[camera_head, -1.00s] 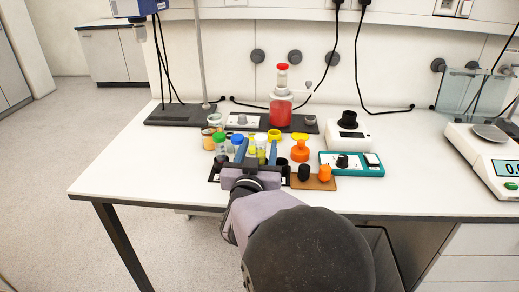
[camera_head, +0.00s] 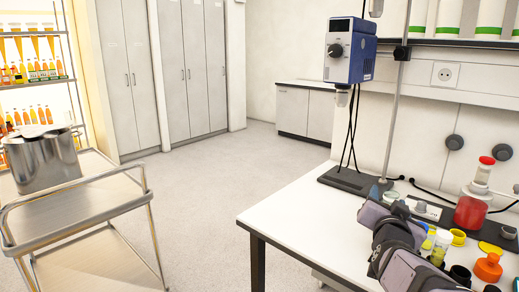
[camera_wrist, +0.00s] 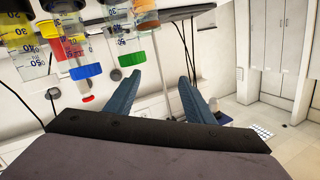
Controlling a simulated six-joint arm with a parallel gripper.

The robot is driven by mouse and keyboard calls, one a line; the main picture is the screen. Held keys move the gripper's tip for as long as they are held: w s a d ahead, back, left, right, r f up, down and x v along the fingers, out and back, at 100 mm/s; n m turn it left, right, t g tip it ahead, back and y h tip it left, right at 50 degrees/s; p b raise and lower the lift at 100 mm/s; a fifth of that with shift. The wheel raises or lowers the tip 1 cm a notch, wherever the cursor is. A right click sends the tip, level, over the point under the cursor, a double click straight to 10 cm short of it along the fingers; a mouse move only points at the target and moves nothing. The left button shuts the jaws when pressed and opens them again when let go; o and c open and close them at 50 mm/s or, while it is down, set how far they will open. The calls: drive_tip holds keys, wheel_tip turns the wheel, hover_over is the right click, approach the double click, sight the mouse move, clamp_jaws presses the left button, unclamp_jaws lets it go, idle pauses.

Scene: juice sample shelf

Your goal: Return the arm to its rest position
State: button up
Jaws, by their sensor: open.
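My gripper (camera_wrist: 158,78) shows in the wrist view with its two blue fingers apart and nothing between them. In that view, graduated vials with a blue cap (camera_wrist: 86,72) and a green cap (camera_wrist: 132,58) lie beyond and left of the fingers, apart from them. In the head view my arm (camera_head: 395,245) reaches over the front of the white bench (camera_head: 300,215). The fingers cannot be made out there. A yellow vial (camera_head: 440,246) stands just right of my arm; the other vials are partly hidden.
A flask of red liquid (camera_head: 470,212), an orange funnel-like piece (camera_head: 488,266) and a stand base (camera_head: 350,181) are on the bench. A steel cart (camera_head: 85,205) with a metal pot (camera_head: 42,160) stands at left. The floor between is clear.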

drive_tip(key=w+a+r+m+g+y+b, duration=0.15)
drive_tip(key=a+y, duration=0.25)
drive_tip(key=a, duration=0.6)
drive_tip(key=w+a+r+n+g+y, duration=0.1)
drive_tip(key=a+r+y, duration=0.2)
drive_tip(key=a, duration=0.6)
drive_tip(key=s+f+n+g+p, duration=0.1)
drive_tip(key=s+f+n+g, duration=0.3)
drive_tip(key=f, duration=0.7)
drive_tip(key=s+f+n+g+p, duration=0.1)
drive_tip(key=s+f+g, duration=0.2)
drive_tip(key=s+f, duration=0.6)
drive_tip(key=s+f+n+g+p, duration=0.2)
drive_tip(key=s+f+n+g, duration=0.35)
drive_tip(key=s+f, duration=1.1)
wheel_tip(320, 180, up, 20)
drive_tip(key=p, duration=1.7)
drive_tip(key=shift+a+m, duration=0.3)
drive_tip(key=shift+m, duration=0.1)
drive_tip(key=shift+f, duration=0.2)
